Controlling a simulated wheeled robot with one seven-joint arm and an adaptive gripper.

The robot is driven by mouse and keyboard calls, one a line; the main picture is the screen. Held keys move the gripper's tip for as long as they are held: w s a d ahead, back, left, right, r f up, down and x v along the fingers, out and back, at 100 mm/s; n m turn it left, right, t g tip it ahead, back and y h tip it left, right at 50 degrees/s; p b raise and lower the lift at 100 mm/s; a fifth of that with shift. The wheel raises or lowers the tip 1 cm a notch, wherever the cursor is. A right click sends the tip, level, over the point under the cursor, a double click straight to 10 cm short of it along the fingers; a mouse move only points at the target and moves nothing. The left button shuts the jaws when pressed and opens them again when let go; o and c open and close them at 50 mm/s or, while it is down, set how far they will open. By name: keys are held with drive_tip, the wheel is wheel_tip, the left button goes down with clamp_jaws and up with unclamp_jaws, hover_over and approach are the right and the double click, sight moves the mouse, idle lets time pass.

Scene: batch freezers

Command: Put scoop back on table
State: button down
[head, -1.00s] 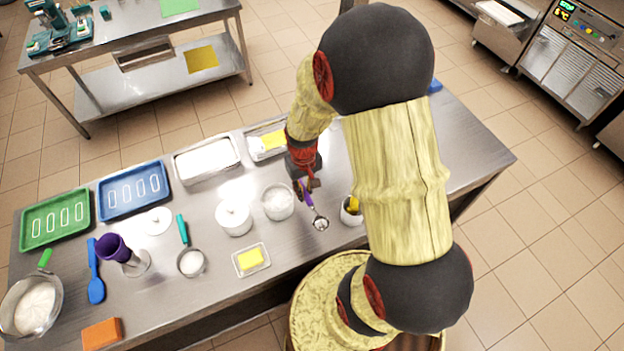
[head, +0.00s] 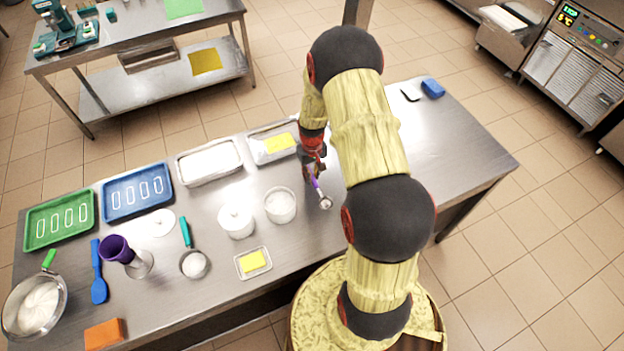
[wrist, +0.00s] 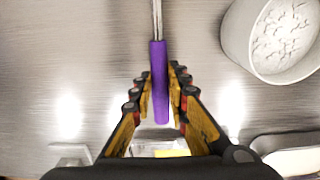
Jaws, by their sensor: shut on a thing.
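The scoop has a purple handle (head: 317,186) and a small metal bowl (head: 325,203). My gripper (head: 312,177) is shut on the handle, over the steel table (head: 445,125). In the wrist view, the purple handle (wrist: 160,85) runs between the fingers of my gripper (wrist: 157,78), and the metal shaft (wrist: 157,18) leaves the top edge. The bowl is outside that view. I cannot tell whether the scoop touches the table.
A white tub (head: 280,205) with white contents stands left of the scoop. A blue item (head: 433,88) lies far right. Bare table shows between.

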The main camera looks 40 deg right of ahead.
drive_tip(key=shift+w+d+f, duration=0.1)
drive_tip(key=shift+f, duration=1.6)
drive_tip(key=shift+f, duration=0.1)
drive_tip(key=c, duration=1.8)
unclamp_jaws()
drive_tip(key=shift+o, duration=0.4)
